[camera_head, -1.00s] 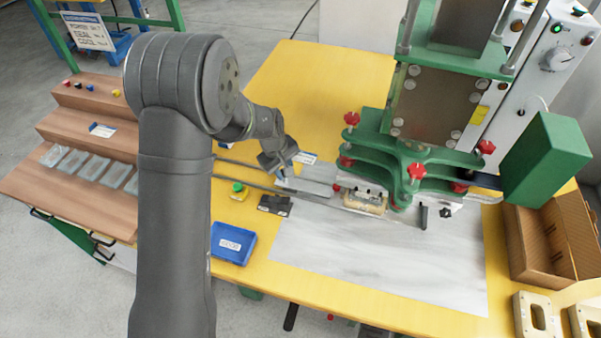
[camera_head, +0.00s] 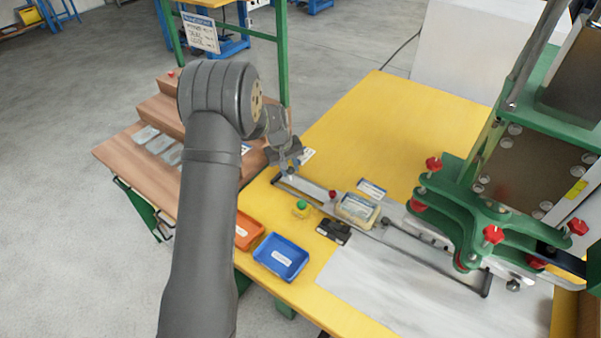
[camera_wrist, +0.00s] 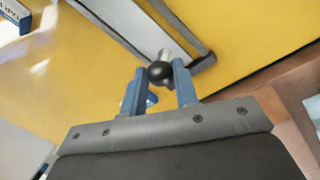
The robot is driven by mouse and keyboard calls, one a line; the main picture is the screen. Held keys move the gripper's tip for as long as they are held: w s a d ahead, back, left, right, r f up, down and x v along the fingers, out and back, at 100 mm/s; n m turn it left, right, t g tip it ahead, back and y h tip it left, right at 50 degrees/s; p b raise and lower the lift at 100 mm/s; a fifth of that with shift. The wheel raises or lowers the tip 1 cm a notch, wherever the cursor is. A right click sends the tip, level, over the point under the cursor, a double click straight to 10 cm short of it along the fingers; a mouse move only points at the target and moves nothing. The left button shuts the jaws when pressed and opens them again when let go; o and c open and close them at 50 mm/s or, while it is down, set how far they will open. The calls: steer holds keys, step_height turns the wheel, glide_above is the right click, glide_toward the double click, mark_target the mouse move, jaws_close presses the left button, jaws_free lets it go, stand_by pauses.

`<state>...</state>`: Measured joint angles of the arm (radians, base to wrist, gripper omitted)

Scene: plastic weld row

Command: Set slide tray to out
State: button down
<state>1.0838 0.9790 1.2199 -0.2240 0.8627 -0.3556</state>
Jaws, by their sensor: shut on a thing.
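The slide tray (camera_head: 314,190) is a grey metal plate on two long rails (camera_head: 420,256) and sits at the rails' left end, clear of the green press. A pale clear-topped part (camera_head: 357,210) rides at its right side. My gripper (camera_head: 291,170) is at the tray's left end. In the wrist view, the blue fingers of my gripper (camera_wrist: 160,86) are shut on a black ball knob (camera_wrist: 159,72) at the end of the tray (camera_wrist: 138,28). In the head view the knob is hidden by my gripper.
The green press (camera_head: 500,215) with red knobs stands at the right. A green button on a yellow box (camera_head: 302,208), a black block (camera_head: 334,231), and blue (camera_head: 281,257) and orange (camera_head: 247,233) bins lie in front of the rails. Brown steps (camera_head: 150,135) stand at left.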

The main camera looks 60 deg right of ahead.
steer(key=shift+w, duration=0.55)
steer(key=c, duration=1.1)
jaws_free()
steer(key=shift+w, duration=0.1)
steer(key=shift+r, duration=0.2)
steer(key=a+r, duration=0.1)
steer(key=r, duration=0.4)
steer(key=w+a+r, duration=0.1)
steer(key=r, duration=0.5)
steer(key=a+r, duration=0.1)
steer(key=r, duration=0.4)
steer(key=shift+w+r, duration=0.3)
steer(key=shift+r, duration=0.05)
